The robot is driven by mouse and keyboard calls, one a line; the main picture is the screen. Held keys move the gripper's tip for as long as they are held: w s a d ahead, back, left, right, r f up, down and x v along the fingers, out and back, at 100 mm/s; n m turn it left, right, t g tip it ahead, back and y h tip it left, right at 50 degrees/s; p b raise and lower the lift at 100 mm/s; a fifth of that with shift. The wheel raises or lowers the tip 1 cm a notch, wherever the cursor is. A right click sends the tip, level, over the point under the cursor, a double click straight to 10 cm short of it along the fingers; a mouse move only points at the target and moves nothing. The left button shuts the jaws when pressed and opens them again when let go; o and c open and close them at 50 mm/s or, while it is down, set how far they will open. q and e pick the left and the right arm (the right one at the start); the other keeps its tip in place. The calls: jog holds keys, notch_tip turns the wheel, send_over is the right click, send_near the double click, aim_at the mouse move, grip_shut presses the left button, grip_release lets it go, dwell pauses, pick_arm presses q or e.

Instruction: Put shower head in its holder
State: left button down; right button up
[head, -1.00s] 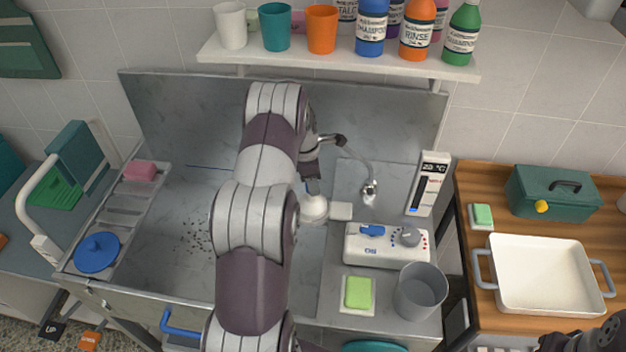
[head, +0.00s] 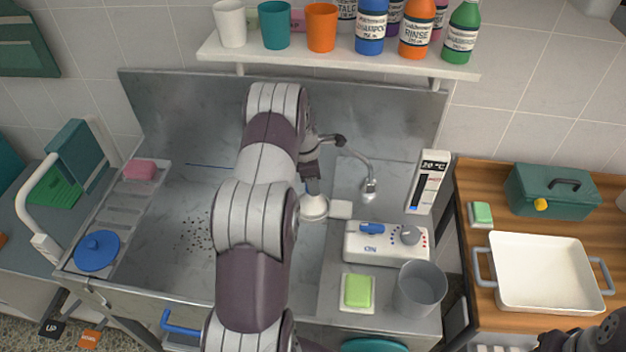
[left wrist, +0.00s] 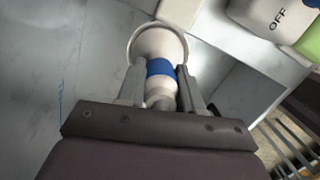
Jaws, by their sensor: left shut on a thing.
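My left gripper (head: 312,184) points down over the steel tub, in front of its back wall. In the left wrist view, my gripper (left wrist: 162,88) is shut on the white shower head (left wrist: 161,95) at its blue band. A flared white round part (left wrist: 158,42) shows just beyond the band; I cannot tell whether it is the head's face or a holder ring. In the head view, the flared white part (head: 314,208) sits beside a small white block (head: 340,210). A chrome curved pipe or hose (head: 369,186) shows to the right.
A white control box (head: 386,244), a grey cup (head: 419,288) and a green soap (head: 358,291) stand to the right. A shelf (head: 335,62) with cups and bottles is above. A blue lid (head: 96,251) lies at left. The tub floor has room.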

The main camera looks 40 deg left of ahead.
pick_arm(q)
jog(key=c, duration=0.7)
grip_release()
jog(key=shift+o, duration=0.2)
jog(key=r, duration=0.2)
jog(key=r+b, duration=0.1)
jog(key=r, duration=0.2)
jog(key=a+r+b, duration=0.1)
jog(key=r, duration=0.2)
jog(key=shift+s+r, duration=0.2)
jog(key=shift+s, duration=0.2)
jog(key=r, duration=0.1)
jog(key=r+p, duration=0.2)
jog(key=r, duration=0.1)
jog(key=shift+s+a+r, duration=0.1)
jog(key=shift+s+a, duration=0.1)
jog(key=shift+s, duration=0.1)
